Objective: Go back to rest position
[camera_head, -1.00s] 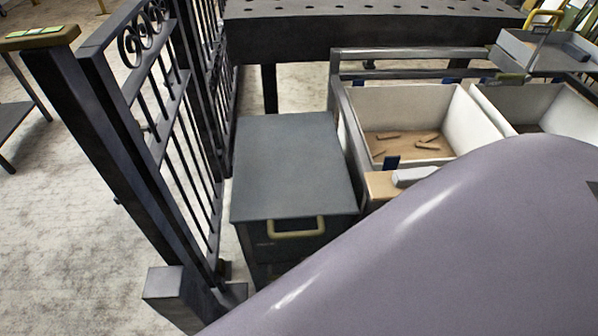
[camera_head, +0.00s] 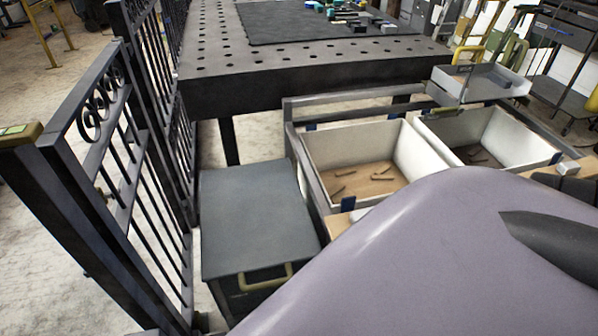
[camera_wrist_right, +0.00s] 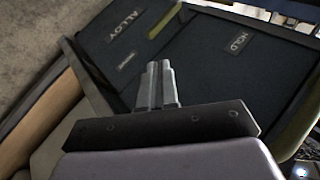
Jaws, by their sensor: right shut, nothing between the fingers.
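My right gripper (camera_wrist_right: 157,85) shows in the right wrist view with its two grey fingers together and nothing between them. Behind it are dark panels lettered ALLOY (camera_wrist_right: 121,37) and HOLD (camera_wrist_right: 243,43); I cannot tell how far off they are. In the head view a large smooth mauve surface, which looks like part of my own body, fills the lower right. Neither gripper shows in the head view, and my left gripper is in no view.
A black scroll gate (camera_head: 90,113) stands at the left. Beside it is a dark cabinet (camera_head: 255,215) with a yellow handle. Two white bins (camera_head: 414,150) with small brown pieces stand right of it. A perforated black table (camera_head: 290,68) is behind. Pale floor lies left of the gate.

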